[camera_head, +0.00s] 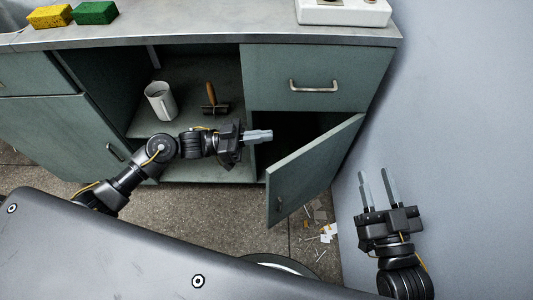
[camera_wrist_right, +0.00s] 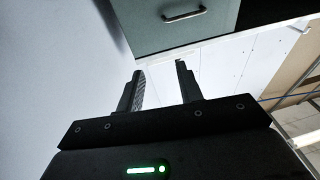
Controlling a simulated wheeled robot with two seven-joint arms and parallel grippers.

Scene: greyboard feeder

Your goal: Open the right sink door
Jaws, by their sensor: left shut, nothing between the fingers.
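The right sink door (camera_head: 308,168) is a green panel hinged at its right edge. It stands partly open, swung out from the cabinet, with a small dark handle (camera_head: 279,204) near its free edge. My left gripper (camera_head: 270,136) is shut and empty, in front of the opening beside the door's upper free corner; whether it touches the door I cannot tell. My right gripper (camera_head: 378,188) is open and empty, to the right of the door near the grey wall. It also shows in the right wrist view (camera_wrist_right: 160,75).
A drawer (camera_head: 340,80) with a metal handle sits above the door. Sponges (camera_head: 95,12) lie on the worktop (camera_head: 200,30). Debris (camera_head: 325,235) litters the floor.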

